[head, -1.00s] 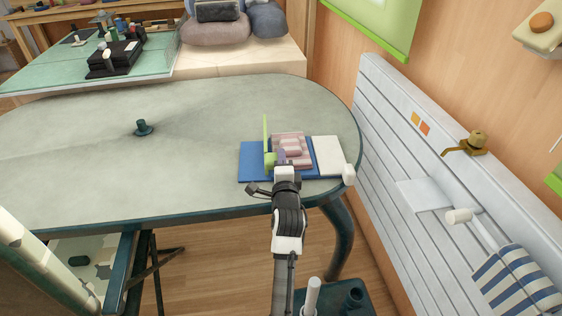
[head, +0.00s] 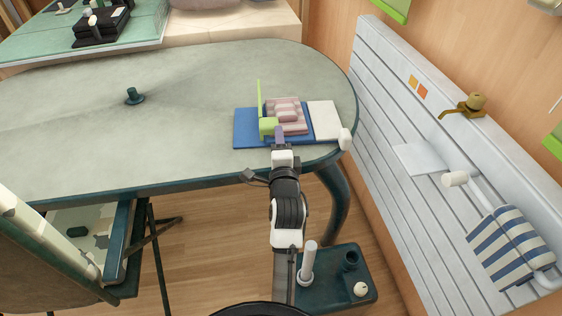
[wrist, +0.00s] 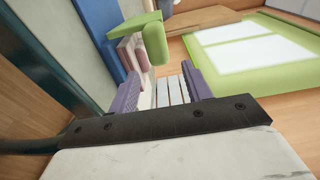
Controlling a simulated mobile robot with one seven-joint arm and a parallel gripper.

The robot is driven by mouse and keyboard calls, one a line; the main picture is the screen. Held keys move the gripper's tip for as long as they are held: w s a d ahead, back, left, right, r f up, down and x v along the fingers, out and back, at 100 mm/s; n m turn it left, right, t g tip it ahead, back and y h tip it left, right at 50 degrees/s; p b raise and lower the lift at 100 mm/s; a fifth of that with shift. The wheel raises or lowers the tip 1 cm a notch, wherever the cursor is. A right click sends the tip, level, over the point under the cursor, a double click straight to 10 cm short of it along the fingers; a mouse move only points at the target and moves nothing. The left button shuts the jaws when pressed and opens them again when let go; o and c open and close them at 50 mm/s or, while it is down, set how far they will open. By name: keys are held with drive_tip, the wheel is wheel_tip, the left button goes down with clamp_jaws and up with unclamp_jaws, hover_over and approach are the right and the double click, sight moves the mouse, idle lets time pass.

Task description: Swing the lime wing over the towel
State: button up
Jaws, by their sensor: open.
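The lime wing (head: 260,96) stands upright, nearly edge-on, on a blue board (head: 246,135) at the table's right end. A lime block (head: 268,127) sits at its near end. The folded pink striped towel (head: 284,106) lies just right of the wing. My gripper (head: 280,133) is at the board's near edge, close to the lime block. In the wrist view, my purple fingers (wrist: 160,84) are apart with nothing between them. The lime block (wrist: 154,43) shows beyond their tips, with the towel (wrist: 128,58) beside it.
A white panel (head: 324,118) lies flat right of the towel, with a white block (head: 345,138) at its near corner. A dark green knob (head: 134,96) stands on the table (head: 180,135), which is otherwise clear. A slatted wall with a brass tap (head: 474,103) is at the right.

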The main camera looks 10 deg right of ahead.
drive_tip(key=s, duration=0.7)
drive_tip(key=shift+a+b, duration=0.4)
drive_tip(key=shift+b, duration=0.05)
drive_tip(key=shift+w, duration=0.1)
